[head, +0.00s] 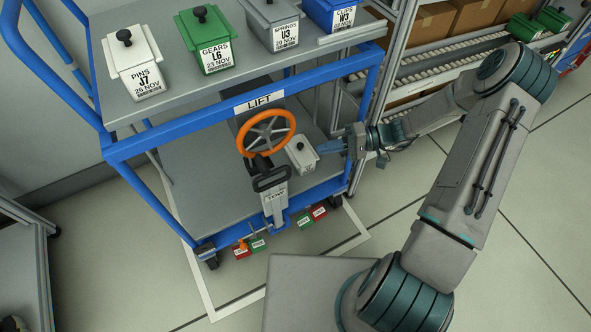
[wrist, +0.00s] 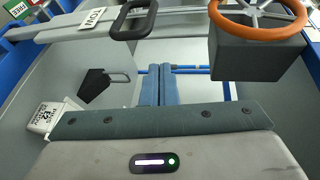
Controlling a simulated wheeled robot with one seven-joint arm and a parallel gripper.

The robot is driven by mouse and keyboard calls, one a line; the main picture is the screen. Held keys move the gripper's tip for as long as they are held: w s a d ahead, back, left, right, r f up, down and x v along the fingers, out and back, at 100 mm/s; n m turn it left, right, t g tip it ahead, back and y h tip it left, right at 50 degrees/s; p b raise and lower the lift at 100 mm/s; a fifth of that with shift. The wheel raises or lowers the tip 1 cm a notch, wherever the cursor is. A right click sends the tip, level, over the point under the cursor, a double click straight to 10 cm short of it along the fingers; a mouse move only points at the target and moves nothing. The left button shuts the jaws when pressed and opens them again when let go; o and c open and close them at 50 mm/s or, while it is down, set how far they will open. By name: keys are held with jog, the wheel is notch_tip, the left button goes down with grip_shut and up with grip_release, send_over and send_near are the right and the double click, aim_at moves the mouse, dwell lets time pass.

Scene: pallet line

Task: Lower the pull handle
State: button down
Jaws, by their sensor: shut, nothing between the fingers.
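The pull handle (head: 271,179) is a black loop on a grey bar marked TOW (head: 275,200), standing raised at the front of a blue-framed cart, just below the orange handwheel (head: 266,132). In the wrist view the black loop (wrist: 133,20) is at the top, with its TOW label (wrist: 93,18) to the left. My gripper (head: 326,147) is to the right of the handle and wheel, pointing left, clear of both. Its blue fingers (wrist: 160,88) are together and empty in the wrist view.
A white bin (head: 302,153) stands on the lower deck close to my fingertips. Several bins, such as the green GEARS bin (head: 212,42), stand on the top shelf. Red and green pedals (head: 258,243) sit low at the cart's front. The floor in front is clear.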

notch_tip(320, 180, down, 6)
jog(key=w+m+t+y+b, duration=0.1)
jog(key=w+t+y, duration=0.1)
jog(key=shift+w+r+t+y+b, duration=0.2)
jog(key=shift+r+t+y+b, duration=0.05)
jog(key=shift+t+y+b, duration=0.1)
jog(key=shift+a, duration=0.1)
jog(key=a+b, duration=0.2)
jog(key=a, duration=0.8)
jog(key=shift+s+d+b, duration=0.1)
jog(key=shift+s+d, duration=0.2)
jog(key=shift+s, duration=0.35)
jog(key=shift+s+d+b, duration=0.1)
jog(key=shift+s+d, duration=0.15)
jog(key=shift+s, duration=0.45)
jog(key=shift+s+d+b, duration=0.1)
jog(key=shift+s+d, duration=0.2)
jog(key=shift+s, duration=0.35)
